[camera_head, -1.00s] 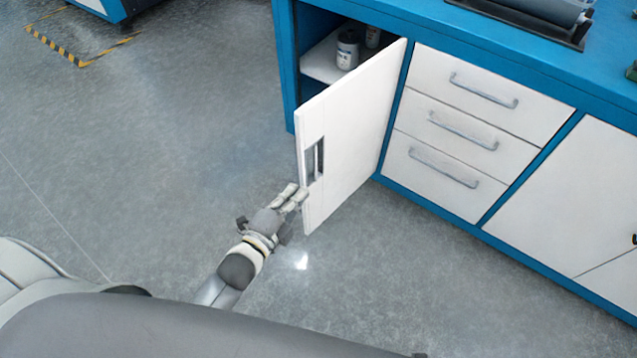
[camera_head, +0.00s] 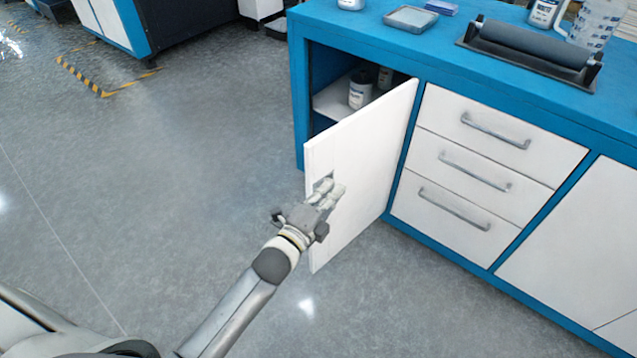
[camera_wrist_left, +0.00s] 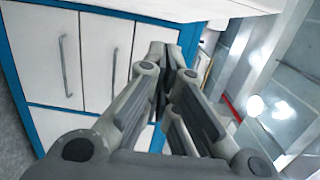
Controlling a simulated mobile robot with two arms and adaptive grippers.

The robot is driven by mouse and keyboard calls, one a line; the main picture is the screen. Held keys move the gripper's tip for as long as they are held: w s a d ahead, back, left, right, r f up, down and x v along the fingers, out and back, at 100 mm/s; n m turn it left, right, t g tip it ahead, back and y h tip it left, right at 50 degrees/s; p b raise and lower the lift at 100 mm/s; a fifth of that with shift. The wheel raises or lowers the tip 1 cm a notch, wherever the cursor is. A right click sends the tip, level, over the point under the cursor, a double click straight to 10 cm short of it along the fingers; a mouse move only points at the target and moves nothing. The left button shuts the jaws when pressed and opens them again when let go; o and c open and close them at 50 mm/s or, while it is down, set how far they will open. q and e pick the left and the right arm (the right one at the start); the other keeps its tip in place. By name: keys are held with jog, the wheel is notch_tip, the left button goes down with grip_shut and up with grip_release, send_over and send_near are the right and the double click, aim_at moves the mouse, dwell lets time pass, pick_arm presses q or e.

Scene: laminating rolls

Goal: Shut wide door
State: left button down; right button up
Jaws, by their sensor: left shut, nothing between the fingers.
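The wide white door (camera_head: 362,170) of the blue cabinet stands open in the head view, hinged beside the drawers, with its free edge toward me. My left gripper (camera_head: 328,190) is shut and empty, in front of the door's outer face near its recessed handle. The fingers partly cover the handle, and I cannot tell whether they touch the door. In the left wrist view the closed fingers (camera_wrist_left: 172,70) fill the middle. My right gripper is not in view.
White containers (camera_head: 361,90) stand on a shelf inside the open cabinet. White drawers (camera_head: 478,170) with metal handles are to the right of the door. The blue worktop (camera_head: 400,48) carries a roller (camera_head: 530,43) and other items. The floor left of the door is clear.

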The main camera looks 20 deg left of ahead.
pick_arm(q)
jog(key=a, duration=0.1)
jog(key=w+a, duration=0.1)
jog(key=a, duration=0.1)
jog(key=shift+w+a, duration=0.25)
jog(key=shift+w, duration=0.05)
jog(key=shift+a, duration=0.15)
